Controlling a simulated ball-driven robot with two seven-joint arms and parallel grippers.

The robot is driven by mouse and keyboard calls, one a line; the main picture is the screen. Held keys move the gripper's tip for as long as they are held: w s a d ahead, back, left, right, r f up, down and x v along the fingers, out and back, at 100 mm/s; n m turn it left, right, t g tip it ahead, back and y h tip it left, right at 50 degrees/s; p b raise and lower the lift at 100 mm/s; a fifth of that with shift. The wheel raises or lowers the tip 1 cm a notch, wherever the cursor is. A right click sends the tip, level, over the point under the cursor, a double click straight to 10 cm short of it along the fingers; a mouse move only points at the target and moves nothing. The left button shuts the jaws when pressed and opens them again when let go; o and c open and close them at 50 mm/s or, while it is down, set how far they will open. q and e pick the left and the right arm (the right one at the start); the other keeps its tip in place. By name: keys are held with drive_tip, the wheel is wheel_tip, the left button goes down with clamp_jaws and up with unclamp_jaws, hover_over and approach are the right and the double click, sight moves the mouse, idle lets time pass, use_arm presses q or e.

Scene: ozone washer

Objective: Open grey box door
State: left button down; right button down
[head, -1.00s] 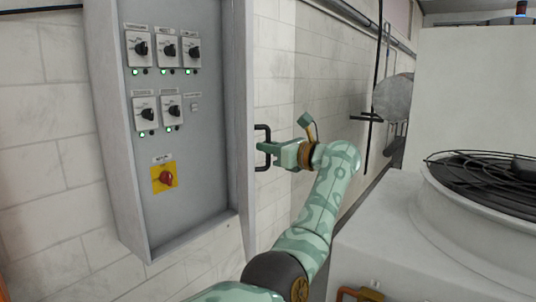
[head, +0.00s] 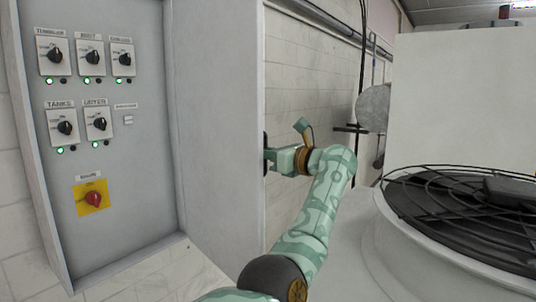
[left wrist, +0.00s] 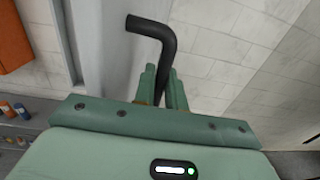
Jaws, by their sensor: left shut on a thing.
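The grey box (head: 148,190) is on the wall at the left of the head view, with its switch panel exposed. Its grey door (head: 220,125) stands open along the box's right side, roughly square to the panel, with its inner face showing. My left gripper (head: 272,156) is at the door's outer edge. In the left wrist view, the black bent door handle (left wrist: 158,30) runs down between the fingers of my left gripper (left wrist: 162,88), which are shut on it. In the head view the handle is mostly hidden by the door edge and gripper. My right gripper is not in view.
A white machine with a round black fan grille (head: 465,215) stands close on the right, beside my arm. Pipes and a grey round object (head: 374,108) are on the wall behind. Several small bottles (left wrist: 12,110) and an orange object (left wrist: 22,38) show in the left wrist view.

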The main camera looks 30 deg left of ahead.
use_arm(q)
drive_tip(key=c, duration=1.9)
unclamp_jaws()
drive_tip(key=shift+o, duration=0.4)
drive_tip(key=shift+a+f, duration=0.1)
drive_tip(key=shift+a, duration=0.1)
drive_tip(key=shift+d, duration=0.1)
drive_tip(key=s+d+b, duration=0.2)
drive_tip(key=d, duration=1.4)
clamp_jaws()
